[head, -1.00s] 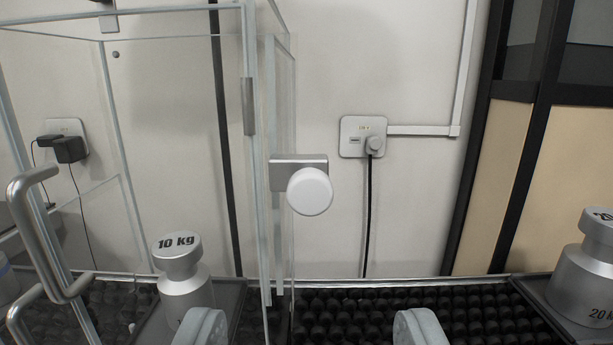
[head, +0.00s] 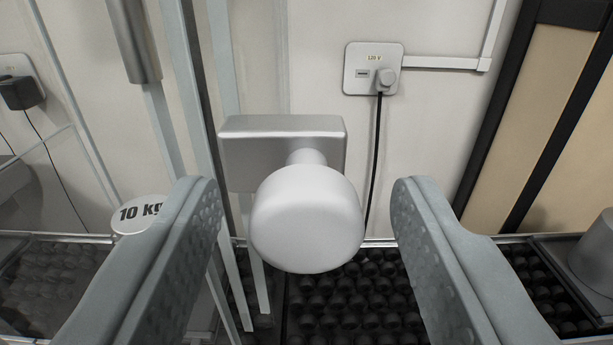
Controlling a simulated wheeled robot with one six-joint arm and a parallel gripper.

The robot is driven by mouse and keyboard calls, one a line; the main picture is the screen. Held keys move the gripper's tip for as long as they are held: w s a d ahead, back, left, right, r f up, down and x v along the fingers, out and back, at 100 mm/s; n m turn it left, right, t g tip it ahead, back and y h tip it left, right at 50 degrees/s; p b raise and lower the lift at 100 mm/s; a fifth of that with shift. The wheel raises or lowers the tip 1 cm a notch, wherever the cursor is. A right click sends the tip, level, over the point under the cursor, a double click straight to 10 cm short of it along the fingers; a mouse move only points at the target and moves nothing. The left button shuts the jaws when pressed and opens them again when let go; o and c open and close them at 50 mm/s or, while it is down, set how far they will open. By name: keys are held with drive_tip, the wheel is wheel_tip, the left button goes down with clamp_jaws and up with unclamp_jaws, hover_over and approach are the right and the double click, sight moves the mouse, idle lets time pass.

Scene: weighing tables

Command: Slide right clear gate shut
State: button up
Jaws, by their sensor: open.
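The right clear gate (head: 245,60) is a transparent panel with pale edges, left of centre in the head view. A round white knob (head: 306,218) on a silver mounting block (head: 283,130) sticks out from it toward me. My gripper (head: 305,225) is open, with one grey finger on each side of the knob. Gaps show between the knob and both fingers. The left finger hides part of the gate's lower frame.
A 10 kg weight (head: 139,212) stands behind the clear panes at left, mostly hidden by my left finger. Another metal weight (head: 596,255) stands at far right on a dark tray. Black bumpy matting (head: 345,300) lies below. A wall outlet (head: 358,85) with a black cable is behind.

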drive_tip(key=shift+w, duration=0.15)
drive_tip(key=shift+c, duration=0.2)
clamp_jaws()
wheel_tip(320, 180, down, 25)
idle(0.4)
drive_tip(key=shift+f, duration=0.15)
drive_tip(key=shift+o, duration=0.2)
unclamp_jaws()
